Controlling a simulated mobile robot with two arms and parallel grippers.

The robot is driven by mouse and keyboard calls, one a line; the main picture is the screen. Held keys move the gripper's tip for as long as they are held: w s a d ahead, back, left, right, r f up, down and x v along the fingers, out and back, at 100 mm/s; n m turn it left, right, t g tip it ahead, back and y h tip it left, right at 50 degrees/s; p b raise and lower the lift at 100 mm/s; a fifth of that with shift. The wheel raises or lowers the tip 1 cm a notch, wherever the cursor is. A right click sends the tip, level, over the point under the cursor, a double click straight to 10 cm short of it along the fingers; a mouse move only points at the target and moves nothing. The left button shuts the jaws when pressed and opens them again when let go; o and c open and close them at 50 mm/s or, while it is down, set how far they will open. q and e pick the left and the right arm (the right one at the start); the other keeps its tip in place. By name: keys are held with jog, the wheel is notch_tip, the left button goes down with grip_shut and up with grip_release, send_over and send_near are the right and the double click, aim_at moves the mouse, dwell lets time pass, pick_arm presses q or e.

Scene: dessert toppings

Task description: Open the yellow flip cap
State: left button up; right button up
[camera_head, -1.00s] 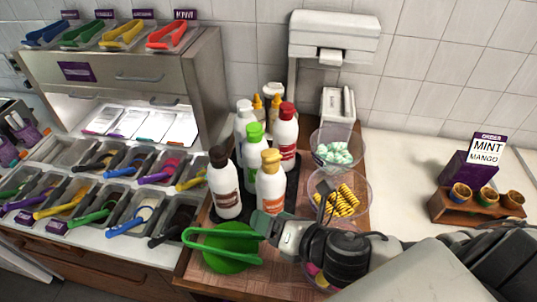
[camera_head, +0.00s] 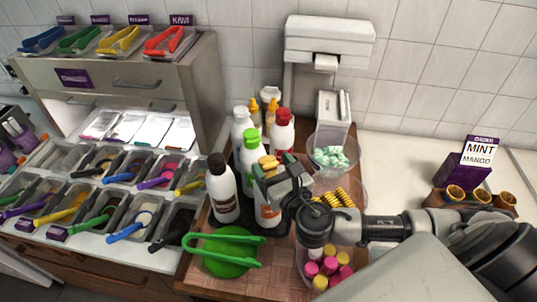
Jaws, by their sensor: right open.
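The white bottle (camera_head: 267,214) with the yellow flip cap (camera_head: 267,162) stands upright on a dark tray at the front of the bottle group. My right gripper (camera_head: 274,169) is open at the top of this bottle, with its fingers around or just beside the yellow cap. The gripper hides the bottle's neck and part of its body. I cannot tell whether the fingers touch the cap, and the flip lid's state is too small to see. My left gripper is not in view.
Bottles with brown (camera_head: 217,161), green (camera_head: 250,136) and red (camera_head: 284,115) caps crowd close by. Green tongs (camera_head: 215,239) lie on a green lid in front. Clear bowls of mint (camera_head: 333,156) and yellow (camera_head: 332,198) toppings stand at the right.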

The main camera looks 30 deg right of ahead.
jog(key=shift+w, duration=1)
